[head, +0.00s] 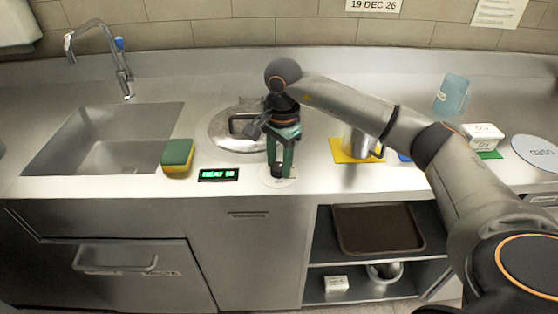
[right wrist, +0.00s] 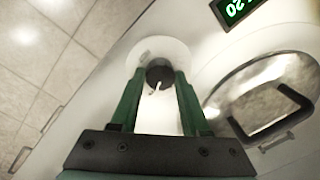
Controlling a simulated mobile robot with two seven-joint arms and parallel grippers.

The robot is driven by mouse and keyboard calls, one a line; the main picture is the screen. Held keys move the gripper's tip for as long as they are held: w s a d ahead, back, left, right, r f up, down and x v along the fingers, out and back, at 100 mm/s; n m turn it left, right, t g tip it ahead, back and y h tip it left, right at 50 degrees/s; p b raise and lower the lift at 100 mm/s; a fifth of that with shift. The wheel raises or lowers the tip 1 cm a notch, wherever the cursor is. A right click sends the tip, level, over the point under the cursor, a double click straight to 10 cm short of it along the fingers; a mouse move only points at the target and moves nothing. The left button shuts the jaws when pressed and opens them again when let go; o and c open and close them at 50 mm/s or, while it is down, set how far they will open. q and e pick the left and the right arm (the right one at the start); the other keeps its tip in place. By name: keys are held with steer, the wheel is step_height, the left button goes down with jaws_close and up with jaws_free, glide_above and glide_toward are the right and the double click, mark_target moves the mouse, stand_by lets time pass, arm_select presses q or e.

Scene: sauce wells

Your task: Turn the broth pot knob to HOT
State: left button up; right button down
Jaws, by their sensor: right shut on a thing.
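The knob (right wrist: 160,76) is dark and round with a pale pointer mark, on a white round dial plate (right wrist: 177,50). The plate also shows in the head view (head: 278,182) at the counter's front. My right gripper (right wrist: 158,78) points down and its green fingers are shut on the knob; it also shows in the head view (head: 281,172). The dial's lettering cannot be read. The broth pot's lidded well (head: 222,128) lies behind the knob, partly hidden by my gripper. A small display (head: 218,174) with green characters sits left of the knob. My left gripper is not in view.
A green and yellow sponge (head: 177,155) stands left of the display, beside the sink (head: 105,140). A metal container (head: 358,143) on a yellow mat (head: 340,155) stands right of my gripper. A shelf below holds a brown tray (head: 378,228).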

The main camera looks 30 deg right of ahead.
steer(key=m, duration=0.5)
steer(key=shift+m, duration=0.3)
steer(key=m+p, duration=0.1)
steer(key=m, duration=0.5)
steer(key=shift+h, duration=0.3)
steer(key=m+p, duration=0.1)
steer(key=m, duration=0.5)
steer(key=shift+m+g, duration=0.3)
steer(key=m+p, duration=0.1)
steer(key=m, duration=0.4)
steer(key=shift+w+a+m, duration=0.1)
steer(key=shift+m, duration=0.2)
steer(key=shift+c, duration=1.9)
jaws_free()
